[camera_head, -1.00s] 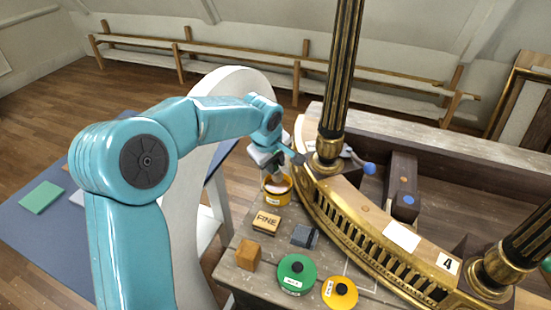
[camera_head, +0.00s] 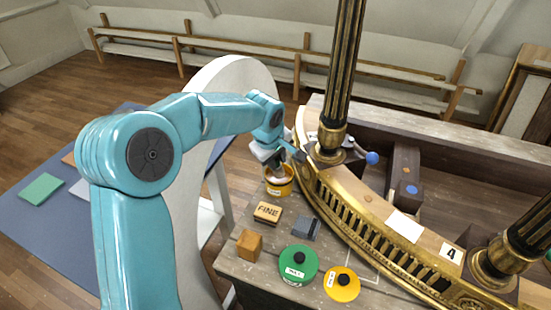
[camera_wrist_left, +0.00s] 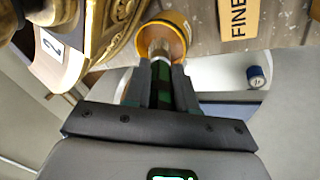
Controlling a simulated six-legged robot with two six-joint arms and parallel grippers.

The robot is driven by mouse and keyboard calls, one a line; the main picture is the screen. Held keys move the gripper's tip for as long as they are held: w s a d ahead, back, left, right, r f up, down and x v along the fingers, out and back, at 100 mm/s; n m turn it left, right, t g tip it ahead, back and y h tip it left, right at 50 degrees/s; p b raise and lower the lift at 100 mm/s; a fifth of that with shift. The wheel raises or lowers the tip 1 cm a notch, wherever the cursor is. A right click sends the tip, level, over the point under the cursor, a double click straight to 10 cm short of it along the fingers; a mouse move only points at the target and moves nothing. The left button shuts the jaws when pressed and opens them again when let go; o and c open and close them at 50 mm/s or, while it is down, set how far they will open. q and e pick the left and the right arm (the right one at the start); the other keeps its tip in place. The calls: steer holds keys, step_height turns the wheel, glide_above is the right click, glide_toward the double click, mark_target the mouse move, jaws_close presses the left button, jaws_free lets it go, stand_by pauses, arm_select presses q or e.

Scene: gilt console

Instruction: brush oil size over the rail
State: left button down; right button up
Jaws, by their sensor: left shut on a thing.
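The gilt curved rail (camera_head: 362,243) with pierced slots runs from the middle to the lower right. A yellow pot (camera_head: 279,188) stands on the bench beside its far left end. My left gripper (camera_head: 277,163) is directly above the pot, pointing down. In the left wrist view the gripper (camera_wrist_left: 165,75) is shut on a brush (camera_wrist_left: 168,53), whose metal ferrule and pale bristles reach into the mouth of the pot (camera_wrist_left: 165,28). My right gripper is not in view.
Near the pot are a block marked FINE (camera_head: 267,212), a dark grey block (camera_head: 306,229), a wooden cube (camera_head: 249,245), a green lidded tin (camera_head: 298,265) and a yellow lidded tin (camera_head: 341,284). A dark gilt column (camera_head: 341,75) rises just right of my left gripper.

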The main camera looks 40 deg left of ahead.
arm_select(q)
steer(key=shift+a+f, duration=0.1)
steer(key=shift+f, duration=0.1)
steer(key=shift+f+b, duration=0.5)
steer(key=shift+b, duration=0.35)
stand_by(1.5)
steer(key=shift+r+p, duration=1.85)
steer(key=shift+r, duration=1.05)
steer(key=shift+r+p, duration=0.45)
steer(key=shift+r, duration=0.3)
steer(key=shift+f, duration=0.1)
